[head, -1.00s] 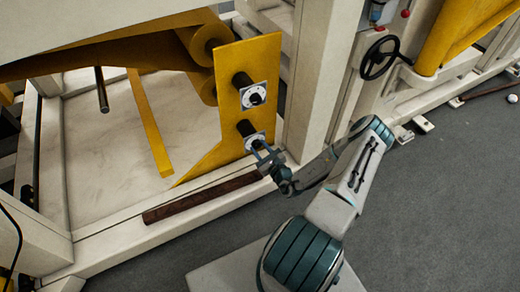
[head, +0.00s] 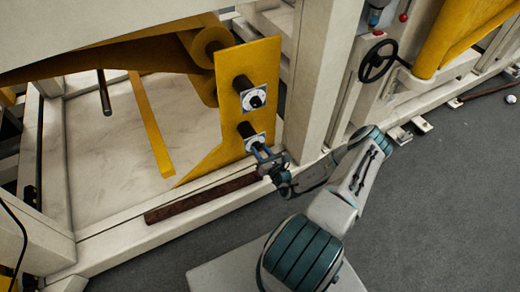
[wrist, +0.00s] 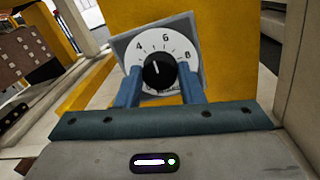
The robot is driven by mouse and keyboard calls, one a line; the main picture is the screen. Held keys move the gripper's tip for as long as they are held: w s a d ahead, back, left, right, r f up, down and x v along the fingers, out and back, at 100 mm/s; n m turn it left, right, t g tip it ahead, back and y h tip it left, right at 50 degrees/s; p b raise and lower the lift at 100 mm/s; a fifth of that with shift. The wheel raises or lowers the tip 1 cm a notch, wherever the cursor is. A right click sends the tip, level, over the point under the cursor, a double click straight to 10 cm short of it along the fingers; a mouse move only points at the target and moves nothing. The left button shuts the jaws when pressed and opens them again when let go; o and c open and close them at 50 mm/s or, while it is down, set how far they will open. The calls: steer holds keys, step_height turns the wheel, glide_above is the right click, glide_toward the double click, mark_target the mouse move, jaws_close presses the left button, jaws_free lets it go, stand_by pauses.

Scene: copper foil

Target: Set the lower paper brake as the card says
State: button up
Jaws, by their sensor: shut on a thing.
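The lower paper brake is a black knob on a white dial plate (head: 250,140), low on the yellow side plate (head: 250,70). In the wrist view its black knob (wrist: 158,71) sits on a white dial face with the numbers 4, 6 and 8 readable. The knob's white mark points up, seemingly between 4 and 6. My gripper (head: 263,152) reaches the lower dial from the front right. In the wrist view my gripper's (wrist: 160,88) two blue fingers are shut on the knob, one on each side. The lower part of the dial is hidden. I see no readable card.
The upper brake dial (head: 254,98) is just above, on the same plate. A black handwheel (head: 378,61) is on the cream frame to the right. A brown bar (head: 202,199) lies along the frame's lower rail. The grey floor (head: 440,210) at right is clear.

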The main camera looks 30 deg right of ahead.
steer(key=m, duration=0.6)
steer(key=shift+f+h+p, duration=0.15)
steer(key=shift+h+p, duration=0.2)
steer(key=shift+h, duration=0.05)
steer(key=shift+m+t, duration=0.3)
steer(key=shift+m, duration=2.1)
steer(key=shift+s+a+f, duration=0.1)
steer(key=o, duration=1)
steer(key=s, duration=0.4)
steer(key=s+p, duration=0.1)
steer(key=s, duration=0.4)
steer(key=s+p, duration=0.1)
steer(key=s, duration=0.3)
steer(key=shift+s+d+f, duration=0.35)
steer(key=shift+f, duration=0.05)
